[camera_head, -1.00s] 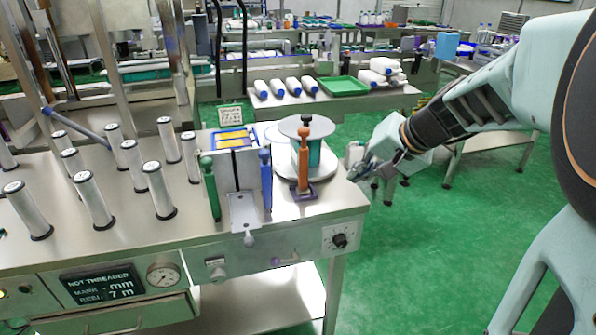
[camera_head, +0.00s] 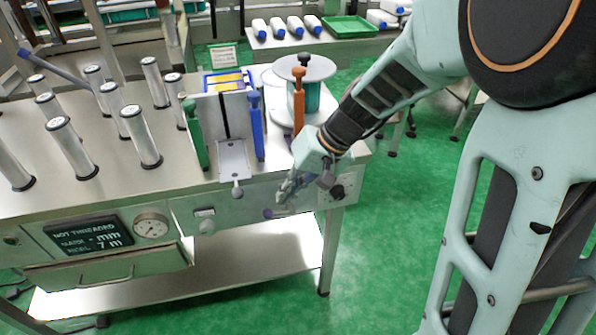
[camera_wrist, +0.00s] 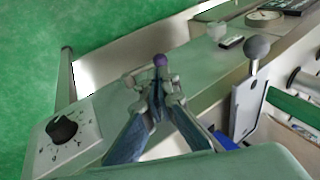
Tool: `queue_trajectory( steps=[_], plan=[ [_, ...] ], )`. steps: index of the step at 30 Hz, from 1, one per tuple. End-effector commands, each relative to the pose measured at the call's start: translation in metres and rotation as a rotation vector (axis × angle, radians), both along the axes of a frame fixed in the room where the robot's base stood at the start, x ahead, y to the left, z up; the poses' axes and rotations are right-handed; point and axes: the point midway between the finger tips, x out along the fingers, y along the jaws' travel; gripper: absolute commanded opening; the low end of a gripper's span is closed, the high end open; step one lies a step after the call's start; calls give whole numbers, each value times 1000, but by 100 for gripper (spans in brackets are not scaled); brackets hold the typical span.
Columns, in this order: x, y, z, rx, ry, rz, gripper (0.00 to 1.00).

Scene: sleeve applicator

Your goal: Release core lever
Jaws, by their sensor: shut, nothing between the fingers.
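My gripper (camera_head: 281,200) is at the front panel of the steel bench, pointing down and left, with its fingers together. In the wrist view my gripper (camera_wrist: 157,82) shows shut, with a purple ball knob (camera_wrist: 160,60) right at its fingertips. This purple knob (camera_head: 268,213) also shows small in the head view, on the front panel. Whether the fingers touch it I cannot tell. An orange upright lever (camera_head: 298,98), a blue one (camera_head: 256,125) and a green one (camera_head: 195,138) stand on the bench top. No label shows which is the core lever.
A black dial (camera_head: 337,191) is on the panel right of my gripper. A grey ball-ended plate (camera_head: 234,165) juts over the front edge. A reel (camera_head: 314,70) stands behind the orange lever. Several metal rollers (camera_head: 70,147) stand at left. Green floor right of the bench is clear.

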Motion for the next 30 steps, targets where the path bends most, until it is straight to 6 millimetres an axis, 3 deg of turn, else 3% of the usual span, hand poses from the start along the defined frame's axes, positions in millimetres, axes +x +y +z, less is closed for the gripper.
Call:
queue_trajectory(
  steps=[3,9,23,30],
  plan=[
    [0,11,-23,-1,2,2,0],
    [2,21,-39,-1,-1,1,0],
    [3,24,-42,-5,-1,0,0],
    [0,32,-47,-103,-31,5,0]
  ],
)
